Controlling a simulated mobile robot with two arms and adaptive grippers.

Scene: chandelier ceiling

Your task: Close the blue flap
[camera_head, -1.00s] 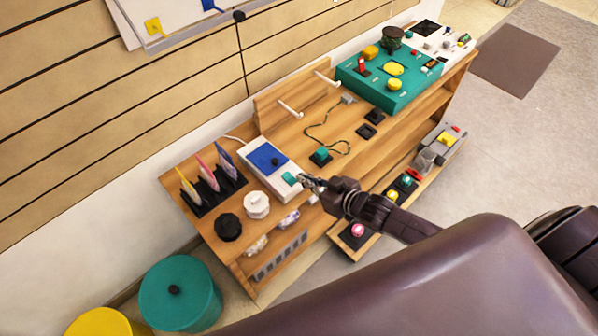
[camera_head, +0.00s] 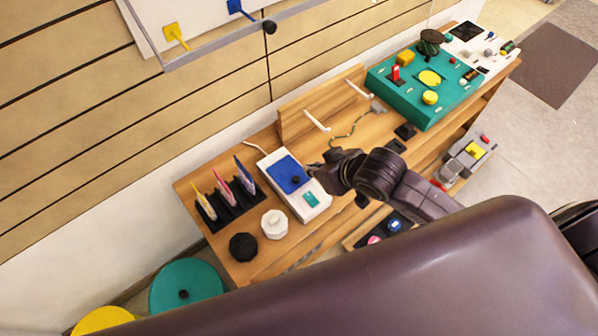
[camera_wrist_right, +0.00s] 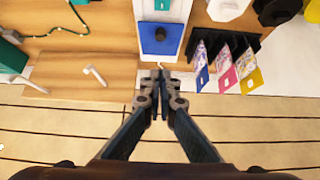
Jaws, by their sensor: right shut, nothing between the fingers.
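The blue flap (camera_head: 283,171), a blue panel with a dark knob, is on a white box on the wooden bench. It looks flat in the head view; I cannot tell whether it is fully shut. A teal switch (camera_head: 311,199) is on the box's near end. In the right wrist view the blue flap (camera_wrist_right: 170,45) is just beyond my fingertips. My right gripper (camera_head: 314,171) appears at the right edge of the box, partly hidden by its own wrist. The wrist view shows the right gripper (camera_wrist_right: 160,76) with its fingers together and empty. My left gripper is out of view.
A black rack (camera_head: 228,209) with several coloured cards stands left of the box. White (camera_head: 274,224) and black (camera_head: 243,247) knobs sit in front. A wooden upright board with pegs (camera_head: 318,104) stands behind, and a teal panel (camera_head: 410,97) is at right.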

